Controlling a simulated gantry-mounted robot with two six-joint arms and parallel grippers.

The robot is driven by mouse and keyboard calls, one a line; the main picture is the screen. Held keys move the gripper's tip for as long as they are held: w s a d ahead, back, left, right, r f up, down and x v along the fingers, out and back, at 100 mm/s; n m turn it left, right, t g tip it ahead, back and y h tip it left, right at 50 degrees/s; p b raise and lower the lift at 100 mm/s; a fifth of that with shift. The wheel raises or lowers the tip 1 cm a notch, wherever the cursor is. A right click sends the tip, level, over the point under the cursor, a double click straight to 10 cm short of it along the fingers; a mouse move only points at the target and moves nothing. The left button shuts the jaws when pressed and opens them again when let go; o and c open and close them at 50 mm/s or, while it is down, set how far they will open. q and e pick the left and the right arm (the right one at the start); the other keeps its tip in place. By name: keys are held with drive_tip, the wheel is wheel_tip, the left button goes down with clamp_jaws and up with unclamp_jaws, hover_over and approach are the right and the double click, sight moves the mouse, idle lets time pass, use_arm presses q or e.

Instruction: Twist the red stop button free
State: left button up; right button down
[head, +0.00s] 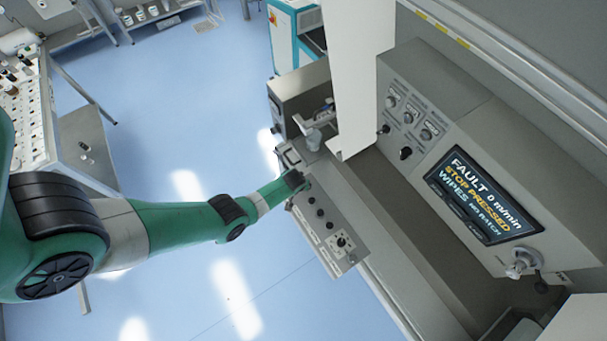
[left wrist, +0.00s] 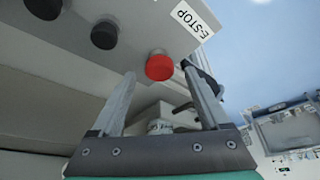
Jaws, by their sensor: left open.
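The red stop button (left wrist: 160,66) shows in the left wrist view, on a grey panel (left wrist: 130,14) beside a white E-STOP label (left wrist: 194,19). My left gripper (left wrist: 158,72) is open, with one fingertip to each side of the button in the picture. I cannot tell whether either finger touches it. In the head view my left gripper (head: 296,181) reaches the upper part of the sloping control panel (head: 322,232), and the red button is hidden there. My right gripper is not in view.
Several black knobs (head: 320,212) sit on the panel below my gripper. The display (head: 485,195) reads FAULT, STOP PRESSED, 0 m/min. A clear cup (head: 313,138) stands just beyond the panel. A white upright panel (head: 358,70) rises behind. Blue floor lies open at left.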

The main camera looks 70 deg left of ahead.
use_arm(q)
drive_tip(key=shift+b+x, duration=0.35)
drive_tip(key=shift+x, duration=0.55)
drive_tip(key=shift+r, duration=0.1)
clamp_jaws()
